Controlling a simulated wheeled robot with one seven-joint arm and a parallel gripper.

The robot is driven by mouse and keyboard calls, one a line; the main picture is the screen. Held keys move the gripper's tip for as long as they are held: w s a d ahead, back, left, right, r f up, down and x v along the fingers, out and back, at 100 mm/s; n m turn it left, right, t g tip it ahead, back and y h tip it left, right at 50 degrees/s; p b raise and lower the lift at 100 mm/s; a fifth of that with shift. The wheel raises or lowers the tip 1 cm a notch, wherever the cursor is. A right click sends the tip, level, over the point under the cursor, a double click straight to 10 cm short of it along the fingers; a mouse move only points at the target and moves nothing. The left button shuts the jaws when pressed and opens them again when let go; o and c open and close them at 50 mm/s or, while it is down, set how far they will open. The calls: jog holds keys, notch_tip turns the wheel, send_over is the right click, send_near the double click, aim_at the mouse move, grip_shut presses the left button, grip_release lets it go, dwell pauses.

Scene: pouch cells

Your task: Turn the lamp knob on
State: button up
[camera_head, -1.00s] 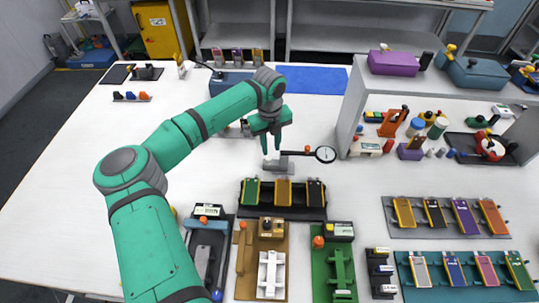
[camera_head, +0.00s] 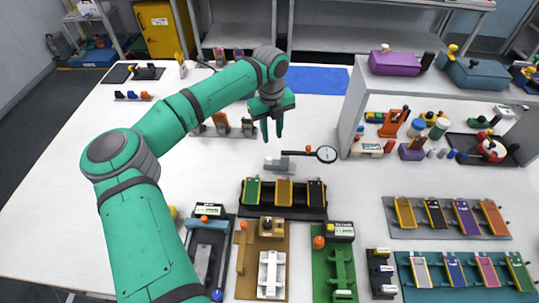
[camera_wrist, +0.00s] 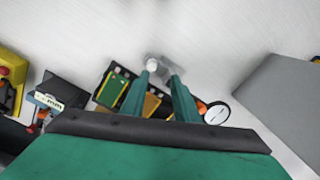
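My gripper (camera_head: 272,132) hangs fingers down above the white table, just behind the dial gauge on its grey stand. It is open and empty; a gap shows between its two fingers in the wrist view (camera_wrist: 160,88). A thin dark curved arm (camera_head: 203,64), possibly part of a lamp, shows at the back left of the table, partly behind my arm. I cannot make out a lamp knob in either view.
The dial gauge (camera_head: 326,154) stands in front of my gripper. A row of orange-topped fixtures (camera_head: 222,122) is left of it. A black tray of pouch cells (camera_head: 283,211) lies nearer. A grey shelf (camera_head: 352,105) borders the right. A blue mat (camera_head: 318,80) lies behind.

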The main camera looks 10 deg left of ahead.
jog(key=shift+r, duration=1.95)
notch_tip(320, 180, up, 11)
jog(key=shift+s+a, duration=0.15)
jog(key=shift+s, duration=0.1)
jog(key=shift+f, duration=0.15)
